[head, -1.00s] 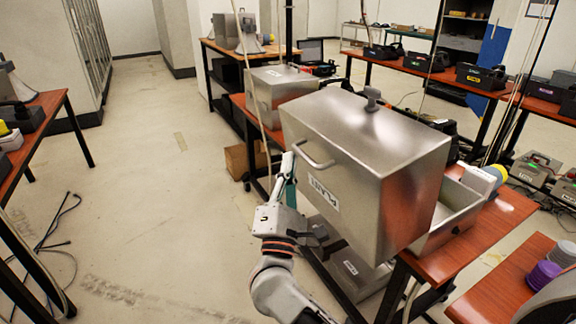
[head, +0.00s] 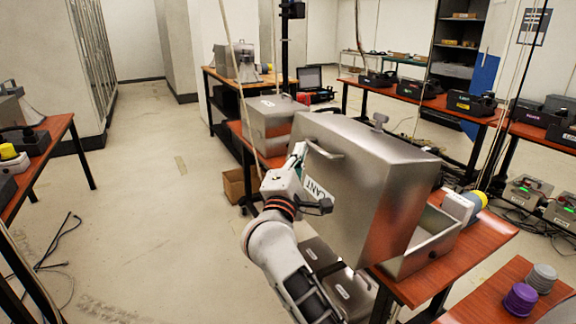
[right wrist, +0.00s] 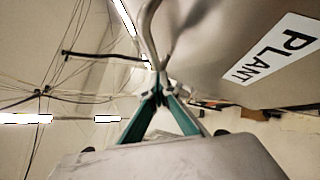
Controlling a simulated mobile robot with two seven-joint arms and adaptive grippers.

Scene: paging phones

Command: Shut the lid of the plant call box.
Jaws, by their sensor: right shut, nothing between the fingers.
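The plant call box has a large metal lid (head: 375,185) standing raised and tilted, with its open tray-like base (head: 440,240) behind it on the orange-topped table. A curved bar handle (head: 325,151) sits on the lid's front face, above a white PLANT label (head: 318,190) partly hidden by my gripper. My right gripper (head: 298,154) is shut and empty, its fingertips close to the handle's left end. In the right wrist view, the closed fingertips (right wrist: 157,88) meet right at the end of the handle (right wrist: 150,38); whether they touch is unclear. My left gripper is out of view.
A smaller metal box (head: 268,122) stands behind on the left. Another metal case (head: 350,290) lies below the table. Purple and grey spools (head: 520,298) sit on the near right table. The floor to the left is mostly clear.

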